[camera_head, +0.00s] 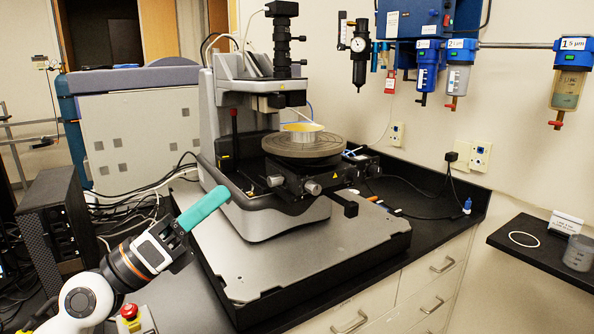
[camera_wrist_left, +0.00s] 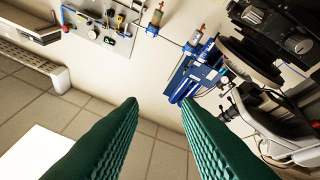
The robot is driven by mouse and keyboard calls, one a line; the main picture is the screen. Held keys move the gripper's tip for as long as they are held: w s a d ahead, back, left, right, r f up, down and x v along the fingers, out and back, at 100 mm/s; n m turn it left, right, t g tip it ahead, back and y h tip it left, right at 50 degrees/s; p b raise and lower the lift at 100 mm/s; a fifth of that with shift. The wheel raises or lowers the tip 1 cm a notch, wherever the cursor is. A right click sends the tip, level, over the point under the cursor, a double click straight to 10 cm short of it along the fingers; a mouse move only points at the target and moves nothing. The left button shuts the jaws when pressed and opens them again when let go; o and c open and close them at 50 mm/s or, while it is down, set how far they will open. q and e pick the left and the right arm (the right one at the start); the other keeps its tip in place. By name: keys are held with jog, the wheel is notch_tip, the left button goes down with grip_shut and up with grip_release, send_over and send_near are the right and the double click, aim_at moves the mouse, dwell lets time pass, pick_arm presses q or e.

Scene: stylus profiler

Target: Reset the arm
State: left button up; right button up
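My left gripper (camera_head: 204,207) comes in from the lower left in the head view, its teal fingers pointing up and right. It is in front of the stylus profiler (camera_head: 232,228). In the left wrist view its two green ribbed fingers (camera_wrist_left: 160,103) stand apart, with a clear gap and nothing between them. The profiler also shows at the right of that view, tilted (camera_wrist_left: 258,120). Its round stage (camera_head: 304,149) carries a small yellowish disc-shaped piece (camera_head: 301,127). My right gripper is in neither view.
The profiler stands on a grey base plate (camera_head: 325,255) on a black bench. A dark computer case (camera_head: 55,222), loose cables and a red button (camera_head: 129,312) are at the left. Wall filters (camera_head: 459,70) hang at upper right. A black shelf (camera_head: 535,250) holds small items.

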pick_arm(q)
jog(key=w+a+f+n+t+y, duration=0.1)
jog(key=a+f+n+t+y, duration=0.4)
jog(key=n+y, duration=0.5)
jog(key=a+f+n+t+y, duration=0.35)
jog(key=n+t+y, duration=0.25)
jog(key=n, duration=0.8)
jog(key=s+a+f+n+g+y, duration=0.2)
jog(key=f+n+g+y, duration=0.3)
jog(key=f, duration=0.4)
jog(key=s+a+f+n+g+y, duration=0.2)
jog(key=a+f+n+g, duration=0.1)
jog(key=f+n, duration=0.5)
jog(key=s+d+f+n+g+h, duration=0.25)
jog(key=s+f+g, duration=0.35)
jog(key=s+f, duration=0.5)
jog(key=s+d+f+n+g+h, duration=0.1)
jog(key=s+d+f+g, duration=0.2)
jog(key=s+f+g, duration=0.55)
jog(key=s+f+b, duration=0.1)
jog(key=s+f, duration=0.1)
jog(key=f, duration=1.3)
jog(key=s+f+b, duration=0.2)
jog(key=f, duration=1.4)
jog(key=s+a+f+b, duration=0.1)
jog(key=s+a+f, duration=0.2)
jog(key=s+f, duration=1.2)
jog(key=shift+s+a+f+m, duration=0.15)
jog(key=shift+s+f+m, duration=0.2)
jog(key=shift+f, duration=0.2)
